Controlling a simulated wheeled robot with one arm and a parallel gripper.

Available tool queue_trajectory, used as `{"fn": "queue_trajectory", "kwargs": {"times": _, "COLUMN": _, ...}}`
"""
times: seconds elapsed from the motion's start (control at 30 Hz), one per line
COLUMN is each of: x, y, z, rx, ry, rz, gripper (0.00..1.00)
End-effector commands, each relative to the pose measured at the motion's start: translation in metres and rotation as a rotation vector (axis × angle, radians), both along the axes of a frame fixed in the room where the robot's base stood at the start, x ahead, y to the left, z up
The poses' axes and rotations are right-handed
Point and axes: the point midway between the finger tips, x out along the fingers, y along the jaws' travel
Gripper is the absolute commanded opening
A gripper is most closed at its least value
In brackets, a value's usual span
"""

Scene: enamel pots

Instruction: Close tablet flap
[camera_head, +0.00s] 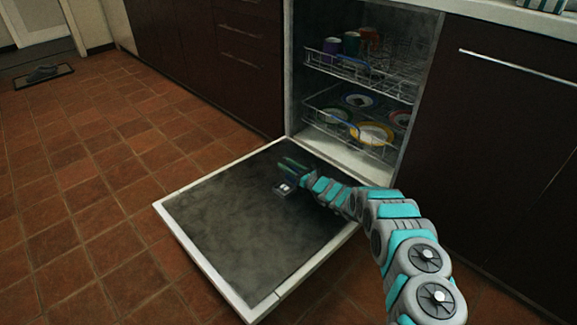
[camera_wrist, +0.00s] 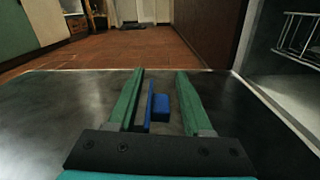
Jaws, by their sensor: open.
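The tablet flap (camera_wrist: 150,108) shows in the wrist view as a thin blue upright plate, standing open on the inner face of the lowered dishwasher door (camera_head: 240,225). A small blue block (camera_wrist: 162,106) is just right of it; I cannot tell if it is the tablet or a part of the dispenser. The dispenser (camera_head: 285,188) shows in the head view as a small pale-and-dark patch beside my gripper. My gripper (camera_head: 293,166) is open, low over the door. In the wrist view its green fingers (camera_wrist: 158,98) are on either side of the flap and block, apparently holding neither.
The dishwasher's upper rack (camera_head: 365,75) holds several cups and its lower rack (camera_head: 355,120) holds several plates, behind the door. Dark cabinets (camera_head: 500,130) stand on the right. The tiled floor (camera_head: 110,190) is clear on the left, with a mat (camera_head: 43,75) farther off.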

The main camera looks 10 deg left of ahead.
Motion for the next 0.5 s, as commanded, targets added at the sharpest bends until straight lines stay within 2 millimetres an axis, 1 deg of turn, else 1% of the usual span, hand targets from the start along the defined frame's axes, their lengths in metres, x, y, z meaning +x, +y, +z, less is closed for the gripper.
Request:
{"fn": "queue_trajectory", "kwargs": {"times": 0.07, "x": 0.0001, "y": -0.0002, "z": 0.0001, "rx": 0.000, "ry": 0.000, "rz": 0.000, "gripper": 0.50}}
{"fn": "queue_trajectory", "kwargs": {"times": 0.17, "x": 0.0001, "y": -0.0003, "z": 0.0002, "rx": 0.000, "ry": 0.000, "rz": 0.000, "gripper": 0.40}}
{"fn": "queue_trajectory", "kwargs": {"times": 0.5, "x": 0.0000, "y": -0.0004, "z": 0.0001, "rx": 0.000, "ry": 0.000, "rz": 0.000, "gripper": 0.02}}
